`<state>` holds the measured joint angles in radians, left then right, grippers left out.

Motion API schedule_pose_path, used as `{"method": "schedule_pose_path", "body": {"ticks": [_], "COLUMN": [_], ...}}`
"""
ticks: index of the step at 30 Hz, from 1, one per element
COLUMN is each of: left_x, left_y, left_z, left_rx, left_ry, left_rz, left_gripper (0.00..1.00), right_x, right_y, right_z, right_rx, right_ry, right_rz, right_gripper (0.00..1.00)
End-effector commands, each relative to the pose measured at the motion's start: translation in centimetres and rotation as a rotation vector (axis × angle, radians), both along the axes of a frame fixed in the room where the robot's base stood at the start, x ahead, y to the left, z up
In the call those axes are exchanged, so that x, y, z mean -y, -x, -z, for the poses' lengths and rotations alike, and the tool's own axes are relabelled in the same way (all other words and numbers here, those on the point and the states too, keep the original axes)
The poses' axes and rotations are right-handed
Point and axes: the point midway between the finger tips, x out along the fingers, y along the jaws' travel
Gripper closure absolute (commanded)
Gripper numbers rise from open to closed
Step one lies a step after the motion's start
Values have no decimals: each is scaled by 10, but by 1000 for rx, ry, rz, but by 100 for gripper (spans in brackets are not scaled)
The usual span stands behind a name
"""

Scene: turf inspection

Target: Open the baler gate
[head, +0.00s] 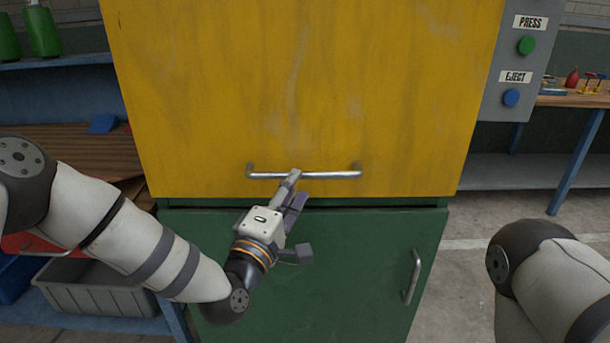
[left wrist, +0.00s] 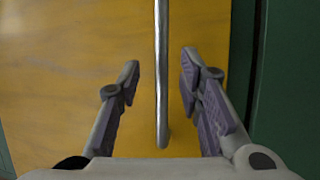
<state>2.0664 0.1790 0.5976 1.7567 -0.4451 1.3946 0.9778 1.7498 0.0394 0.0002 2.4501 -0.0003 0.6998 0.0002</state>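The yellow baler gate (head: 300,90) fills the middle of the head view and is shut above a green lower door. Its horizontal metal bar handle (head: 330,175) runs along its lower edge. My left gripper (head: 295,183) is at the handle, left of its middle. In the left wrist view, the handle (left wrist: 161,70) passes between the two spread fingers of my left gripper (left wrist: 160,85), with a gap on each side. The gripper is open. My right arm shows at the lower right of the head view, but its gripper is out of view.
The green lower door (head: 340,260) has a vertical handle (head: 412,277). A grey panel at the upper right has a green PRESS button (head: 526,45) and a blue EJECT button (head: 511,97). A grey bin (head: 95,290) stands on a shelf at the lower left. A workbench (head: 570,100) stands at the right.

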Motion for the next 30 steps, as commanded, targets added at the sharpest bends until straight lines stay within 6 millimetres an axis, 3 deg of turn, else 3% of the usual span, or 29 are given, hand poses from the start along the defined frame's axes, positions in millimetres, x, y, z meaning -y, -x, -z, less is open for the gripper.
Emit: {"method": "schedule_pose_path", "body": {"ticks": [6,17,21,30], "left_x": [16,19,19,19], "left_y": [-37,-45,-45,-46], "left_z": [-4,-8,-8,-10], "left_rx": [-2,-1,-1,-1], "left_ry": [-1,-2,-2,-1], "left_rz": [1,1,1,1], "left_gripper": [67,67,99,100], "right_x": [0,0,0,0], "right_y": [5,6,6,6], "right_z": [6,6,6,7], "right_rx": [-19,-20,-20,-22], "right_ry": [0,0,0,1], "right_rz": [0,0,0,0], "right_gripper": [60,60,60,60]}}
